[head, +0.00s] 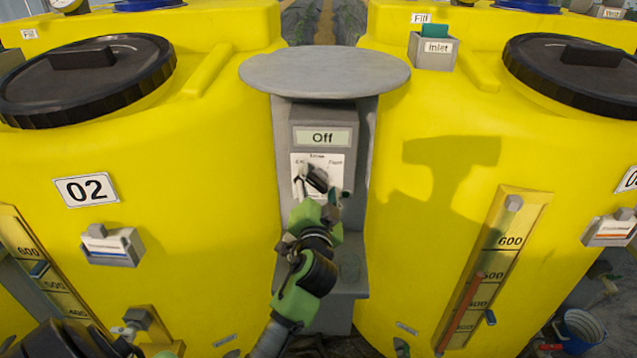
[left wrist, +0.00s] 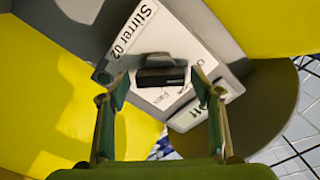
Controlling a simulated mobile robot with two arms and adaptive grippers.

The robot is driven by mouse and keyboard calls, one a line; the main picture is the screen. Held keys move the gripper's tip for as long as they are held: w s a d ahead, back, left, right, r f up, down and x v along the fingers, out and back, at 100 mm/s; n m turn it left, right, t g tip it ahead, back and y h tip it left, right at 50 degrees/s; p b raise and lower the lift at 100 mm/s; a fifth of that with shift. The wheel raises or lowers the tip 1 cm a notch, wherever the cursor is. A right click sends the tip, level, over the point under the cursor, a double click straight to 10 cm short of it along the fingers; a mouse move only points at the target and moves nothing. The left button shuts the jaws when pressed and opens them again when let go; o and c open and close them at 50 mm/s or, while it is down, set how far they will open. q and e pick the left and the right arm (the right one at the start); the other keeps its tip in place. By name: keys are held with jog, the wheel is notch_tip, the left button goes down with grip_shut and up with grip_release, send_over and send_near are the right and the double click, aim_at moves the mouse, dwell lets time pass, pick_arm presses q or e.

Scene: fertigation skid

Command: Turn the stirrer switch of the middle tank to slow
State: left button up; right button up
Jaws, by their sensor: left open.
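The stirrer switch is a dark knob (head: 316,179) on a white dial plate (head: 338,166) on a grey post between two yellow tanks. The display (head: 323,138) above it reads "Off". In the left wrist view the plate (left wrist: 143,32) is labelled "Stirrer 02", and the knob (left wrist: 160,77) shows as a dark bar. My left gripper (head: 321,190) is open in front of the dial. In the left wrist view, its fingers (left wrist: 160,92) stand either side of the knob, and I cannot tell whether they touch it. The gripper partly hides the dial in the head view.
The tank labelled 02 (head: 87,189) stands left of the post, and another yellow tank (head: 430,150) stands right. A round grey cover (head: 324,70) overhangs the display. A level gauge (head: 492,270) is on the right tank. A bucket (head: 580,327) stands at lower right.

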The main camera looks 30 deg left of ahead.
pick_arm(q)
jog(key=shift+w+a, duration=0.15)
jog(key=shift+w, duration=0.15)
jog(key=c, duration=1.1)
